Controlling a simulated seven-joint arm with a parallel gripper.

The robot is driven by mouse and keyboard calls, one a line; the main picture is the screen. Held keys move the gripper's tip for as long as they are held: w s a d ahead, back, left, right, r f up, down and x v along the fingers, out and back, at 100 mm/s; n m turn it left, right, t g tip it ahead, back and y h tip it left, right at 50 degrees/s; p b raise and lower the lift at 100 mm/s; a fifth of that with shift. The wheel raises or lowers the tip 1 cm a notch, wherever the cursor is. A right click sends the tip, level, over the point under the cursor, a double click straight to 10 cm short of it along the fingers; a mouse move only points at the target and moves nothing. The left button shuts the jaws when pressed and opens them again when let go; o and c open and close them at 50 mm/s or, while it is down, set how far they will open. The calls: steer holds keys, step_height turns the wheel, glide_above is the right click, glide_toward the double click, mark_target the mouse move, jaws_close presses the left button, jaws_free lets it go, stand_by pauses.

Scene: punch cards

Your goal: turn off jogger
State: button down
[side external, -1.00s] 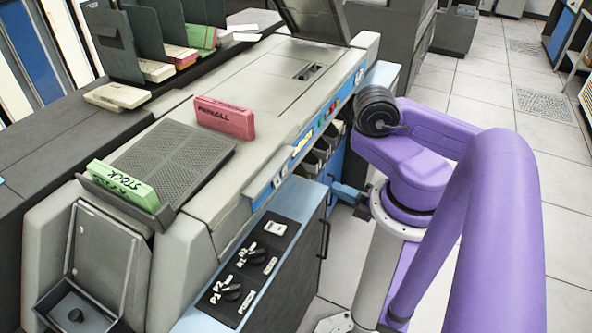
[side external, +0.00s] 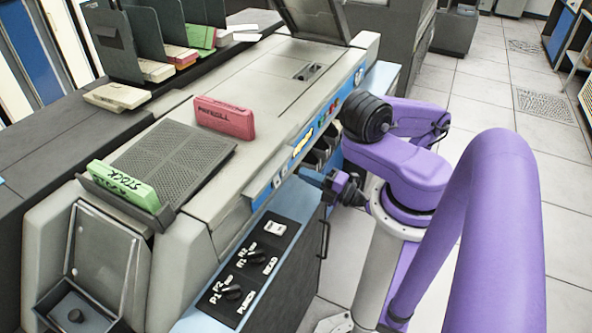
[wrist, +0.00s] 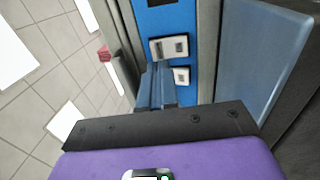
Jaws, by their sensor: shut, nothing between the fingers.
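No part in view carries a readable jogger label. A perforated grey plate (side external: 170,158) lies on the sloped machine top, with a green STOCK card block (side external: 125,183) standing at its lower edge. A black control panel (side external: 232,318) below holds a white switch (side external: 275,228), a READ knob (side external: 253,258) and a PUNCH knob (side external: 232,292). I cannot tell which control belongs to the jogger. My gripper (side external: 306,173) is shut and empty, beside the machine's front, above and right of the white switch. In the wrist view its blue fingers (wrist: 158,88) are together.
A red card block (side external: 224,118) stands on the machine top. Coloured buttons (side external: 328,118) line its front edge, above dark pockets (side external: 318,155). A small open-lidded bin (side external: 80,308) is at lower left. Tiled floor (side external: 480,100) is open at right.

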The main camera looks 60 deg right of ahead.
mark_target(286, 166)
steer(key=shift+w+r, duration=0.15)
steer(key=shift+w, duration=0.85)
steer(key=shift+w+r, duration=0.15)
steer(key=shift+w, duration=0.85)
steer(key=shift+w+r+g, duration=0.15)
steer(key=shift+w+g, duration=0.05)
steer(key=shift+g, duration=0.1)
steer(key=shift+s, duration=0.15)
steer(key=shift+s+d, duration=0.1)
steer(key=shift+s, duration=0.55)
steer(key=s+r, duration=0.1)
steer(key=s, duration=1.1)
steer(key=shift+s+r, duration=0.2)
steer(key=shift+r, duration=0.2)
